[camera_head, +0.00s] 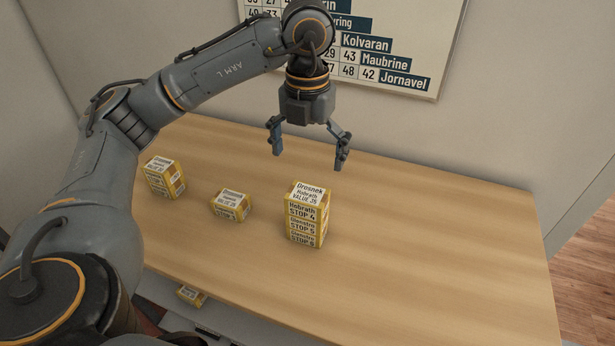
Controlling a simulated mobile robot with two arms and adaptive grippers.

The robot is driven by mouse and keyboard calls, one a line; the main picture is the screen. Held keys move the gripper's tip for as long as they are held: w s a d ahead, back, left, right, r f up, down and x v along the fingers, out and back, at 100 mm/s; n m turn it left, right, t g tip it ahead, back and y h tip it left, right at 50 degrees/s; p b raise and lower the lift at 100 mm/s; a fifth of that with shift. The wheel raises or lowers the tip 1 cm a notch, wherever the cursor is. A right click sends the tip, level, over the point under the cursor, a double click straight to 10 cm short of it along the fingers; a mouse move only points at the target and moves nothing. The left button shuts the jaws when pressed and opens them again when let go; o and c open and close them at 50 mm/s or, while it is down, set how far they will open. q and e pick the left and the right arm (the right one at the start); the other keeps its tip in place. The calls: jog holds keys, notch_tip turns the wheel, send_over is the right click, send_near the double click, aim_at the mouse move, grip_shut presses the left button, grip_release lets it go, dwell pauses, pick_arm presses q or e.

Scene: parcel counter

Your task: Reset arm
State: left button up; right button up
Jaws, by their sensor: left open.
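My left gripper (307,150) is open and empty. It points down above the counter (440,240), over and slightly behind the tallest labelled parcel (306,216), and appears apart from it. That parcel is yellow and white, stands upright, and reads "Drosnek" on top with stop lines on its front. My left arm (222,75) reaches in from the left and bends down at the wrist. My right gripper is out of the frame.
A small parcel (231,205) lies left of the tall one, and another parcel (164,178) stands farther left. A further parcel (191,296) sits below the counter's front edge. A chart (390,50) hangs on the back wall. The counter's right side is clear.

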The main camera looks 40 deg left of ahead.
pick_arm(q)
jog(key=shift+r, duration=0.65)
